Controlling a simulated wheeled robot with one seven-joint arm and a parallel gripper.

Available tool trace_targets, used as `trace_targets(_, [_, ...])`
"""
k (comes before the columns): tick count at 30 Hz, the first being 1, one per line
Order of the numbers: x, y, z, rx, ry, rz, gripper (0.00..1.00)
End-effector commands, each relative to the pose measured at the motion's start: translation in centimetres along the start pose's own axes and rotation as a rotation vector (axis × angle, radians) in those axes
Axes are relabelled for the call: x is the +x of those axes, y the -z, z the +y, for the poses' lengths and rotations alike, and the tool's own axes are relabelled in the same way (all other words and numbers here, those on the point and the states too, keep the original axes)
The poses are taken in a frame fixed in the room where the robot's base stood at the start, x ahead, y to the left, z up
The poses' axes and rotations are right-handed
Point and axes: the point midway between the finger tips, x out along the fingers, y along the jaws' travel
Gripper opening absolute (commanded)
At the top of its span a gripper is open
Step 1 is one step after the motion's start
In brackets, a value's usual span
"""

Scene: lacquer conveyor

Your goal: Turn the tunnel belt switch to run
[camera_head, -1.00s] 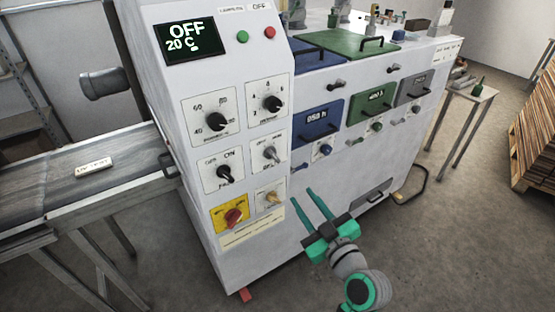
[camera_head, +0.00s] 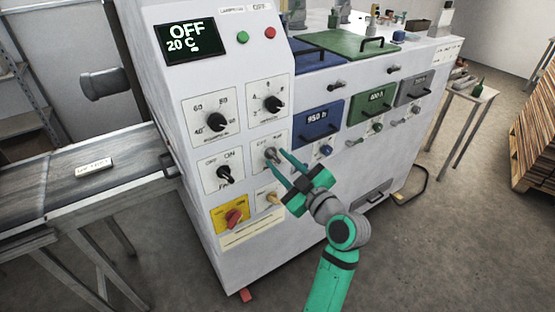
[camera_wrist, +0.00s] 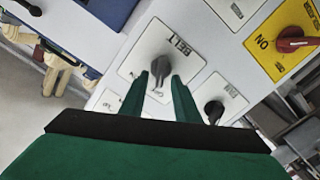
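The belt switch is a grey knob (camera_head: 270,153) on a white plate in the right column of the control panel. In the wrist view its knob (camera_wrist: 160,66) sits by the word BELT, with its handle pointing toward my fingers. My gripper (camera_head: 276,159) is at this switch, its two green fingers apart. In the wrist view the fingertips of my gripper (camera_wrist: 161,77) lie on either side of the knob's lower part. I cannot tell whether they touch it. The fingers hide part of the plate and its lower lettering.
A black fan knob (camera_head: 224,174) is left of the belt switch. A red knob (camera_head: 233,217) on a yellow plate and a tan knob (camera_head: 272,197) sit below. The display (camera_head: 190,42) reads OFF, 20 C. A conveyor (camera_head: 60,190) stands at left.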

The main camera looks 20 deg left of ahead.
Motion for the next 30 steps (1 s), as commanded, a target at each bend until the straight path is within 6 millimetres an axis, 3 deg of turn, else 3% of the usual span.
trace_targets(6, [1.6, 0.0, 0.0, 0.000, 0.000, 0.000, 0.29])
trace_targets(15, [1.7, 0.0, 0.0, 0.000, 0.000, 0.000, 0.29])
trace_targets(19, [1.7, 0.0, 0.0, 0.000, 0.000, 0.000, 0.00])
trace_targets(30, [1.7, 0.0, 0.0, 0.030, 0.000, -0.001, 0.00])
